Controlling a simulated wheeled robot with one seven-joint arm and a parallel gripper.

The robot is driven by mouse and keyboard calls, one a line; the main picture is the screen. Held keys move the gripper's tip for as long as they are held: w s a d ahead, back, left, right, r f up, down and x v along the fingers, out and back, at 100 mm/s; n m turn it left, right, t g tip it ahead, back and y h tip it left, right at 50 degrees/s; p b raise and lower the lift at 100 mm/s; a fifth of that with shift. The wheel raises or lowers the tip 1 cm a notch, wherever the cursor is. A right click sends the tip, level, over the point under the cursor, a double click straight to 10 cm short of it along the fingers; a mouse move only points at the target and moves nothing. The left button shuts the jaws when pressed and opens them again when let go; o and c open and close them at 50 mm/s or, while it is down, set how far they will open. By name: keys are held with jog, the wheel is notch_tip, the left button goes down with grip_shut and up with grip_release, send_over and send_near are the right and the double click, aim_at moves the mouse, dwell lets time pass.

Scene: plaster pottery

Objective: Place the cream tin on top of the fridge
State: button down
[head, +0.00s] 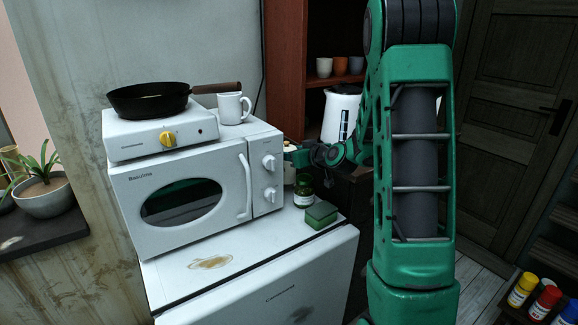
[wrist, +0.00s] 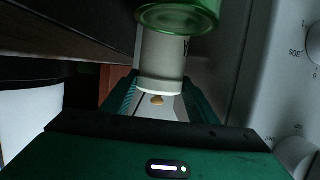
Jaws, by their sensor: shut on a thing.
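The cream tin (wrist: 162,62) is a pale cylinder between the two jaws of my gripper (wrist: 158,98) in the wrist view. In the head view, a cream sliver of the tin (head: 289,168) shows beside the microwave's right side, mostly hidden by my gripper (head: 297,156), which is shut on it. The fridge (head: 245,262) is the white appliance under the microwave. The tin is at the back right of the fridge top; I cannot tell whether it touches the surface.
A green glass jar (head: 303,192) stands close to the tin, and its green glass (wrist: 178,14) fills the top of the wrist view. A green sponge (head: 321,215) lies in front of it. The microwave (head: 196,188) takes up most of the fridge top; its front strip is free.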

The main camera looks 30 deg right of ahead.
jog(key=shift+f, duration=2.05)
jog(key=c, duration=0.7)
grip_release()
jog(key=shift+f, duration=0.1)
jog(key=v, duration=1.2)
